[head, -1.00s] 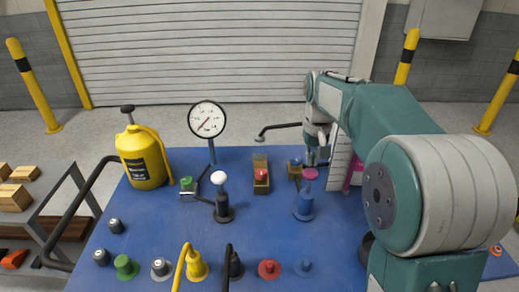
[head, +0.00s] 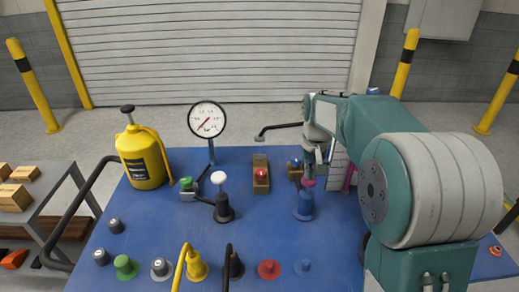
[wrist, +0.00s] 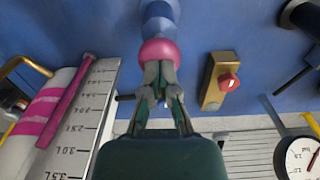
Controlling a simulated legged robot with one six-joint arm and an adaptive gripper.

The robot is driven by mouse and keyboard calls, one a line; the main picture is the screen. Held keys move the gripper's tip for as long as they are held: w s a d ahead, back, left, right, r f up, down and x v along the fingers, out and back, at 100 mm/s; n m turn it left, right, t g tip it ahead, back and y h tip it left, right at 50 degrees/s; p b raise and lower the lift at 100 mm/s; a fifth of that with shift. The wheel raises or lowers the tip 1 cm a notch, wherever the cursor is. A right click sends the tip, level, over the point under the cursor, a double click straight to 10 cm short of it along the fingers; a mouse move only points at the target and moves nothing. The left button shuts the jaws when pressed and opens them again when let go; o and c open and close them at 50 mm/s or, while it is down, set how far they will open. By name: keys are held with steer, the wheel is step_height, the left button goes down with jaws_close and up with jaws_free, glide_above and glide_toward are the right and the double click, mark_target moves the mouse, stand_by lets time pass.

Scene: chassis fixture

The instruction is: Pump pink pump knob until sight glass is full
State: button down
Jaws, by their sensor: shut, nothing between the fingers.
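The pink pump knob (head: 308,184) sits on top of a blue pump body (head: 304,205) on the blue panel, right of centre. In the wrist view the knob (wrist: 158,51) is directly ahead of my fingertips (wrist: 160,70), which are shut and appear to touch its top. In the head view my gripper (head: 310,173) is just above the knob. A thin magenta tube (wrist: 66,105), seemingly the sight glass, runs beside a white numbered scale (wrist: 88,105); I cannot tell its fill level. In the head view the scale (head: 338,172) is partly hidden by my arm.
A white-knobbed pump (head: 221,200), a red button on a brass box (head: 261,178) and a dial gauge (head: 207,119) stand to the left. A yellow canister (head: 141,158) is at far left. Several knobs and yellow and black handles line the front.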

step_height(320, 180, down, 2)
steer(key=shift+f, duration=0.1)
steer(key=shift+r, duration=2.7)
stand_by(1.6)
stand_by(1.7)
